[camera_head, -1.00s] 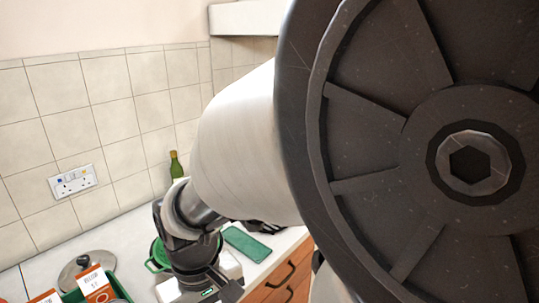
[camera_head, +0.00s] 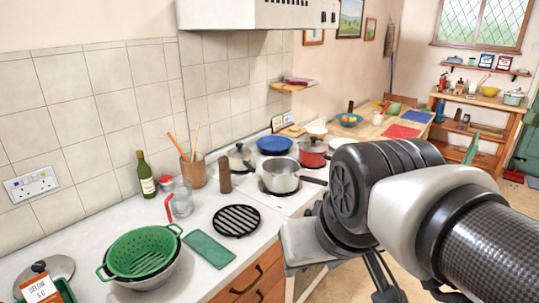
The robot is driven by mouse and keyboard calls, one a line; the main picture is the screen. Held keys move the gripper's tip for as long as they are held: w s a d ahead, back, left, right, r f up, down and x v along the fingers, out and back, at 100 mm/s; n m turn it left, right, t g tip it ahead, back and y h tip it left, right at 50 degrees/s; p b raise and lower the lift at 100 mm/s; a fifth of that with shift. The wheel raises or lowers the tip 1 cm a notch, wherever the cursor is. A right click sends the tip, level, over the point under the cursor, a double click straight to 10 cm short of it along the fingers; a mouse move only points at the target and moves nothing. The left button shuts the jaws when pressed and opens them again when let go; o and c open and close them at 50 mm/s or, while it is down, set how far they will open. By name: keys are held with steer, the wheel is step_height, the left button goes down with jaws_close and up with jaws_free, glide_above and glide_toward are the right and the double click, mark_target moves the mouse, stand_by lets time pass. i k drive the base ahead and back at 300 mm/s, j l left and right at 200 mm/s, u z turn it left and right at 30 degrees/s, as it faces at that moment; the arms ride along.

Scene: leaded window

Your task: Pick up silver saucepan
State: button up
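The silver saucepan (camera_head: 281,185) stands upright on the white hob near the middle of the camera_head view. It is open on top, and its dark handle points right, towards my arm. My arm comes in from the right, with its dark joint just right of the saucepan. A pale grey block at the arm's end (camera_head: 299,243) hangs in front of the counter edge, below the saucepan in the picture. No fingertips can be made out there, so I cannot see whether my gripper is open. Nothing is seen touching the saucepan.
A red pot (camera_head: 313,155), a blue pan (camera_head: 274,145) and a lidded pot (camera_head: 240,158) crowd the saucepan. A brown pepper mill (camera_head: 225,175) stands left of it. A black round trivet (camera_head: 236,220), a green cloth (camera_head: 209,248) and a green colander (camera_head: 142,252) lie nearer.

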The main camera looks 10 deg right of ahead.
mark_target(287, 180)
steer(key=l+z, duration=0.2)
steer(key=u, duration=1.3)
steer(key=z, duration=1.3)
steer(key=i+l+u, duration=0.1)
steer(key=u, duration=0.25)
steer(key=i+l+u, duration=0.1)
steer(key=u, duration=0.25)
steer(key=i+l+u, duration=0.1)
steer(key=l+u, duration=0.25)
steer(key=i+l+u, duration=0.15)
steer(key=l, duration=0.15)
steer(key=l+u, duration=0.1)
steer(key=l, duration=0.2)
steer(key=i+l+u, duration=0.15)
steer(key=l, duration=0.2)
steer(key=i+l, duration=0.1)
steer(key=l, duration=0.45)
steer(key=i+l, duration=0.1)
steer(key=l, duration=0.45)
steer(key=u, duration=0.05)
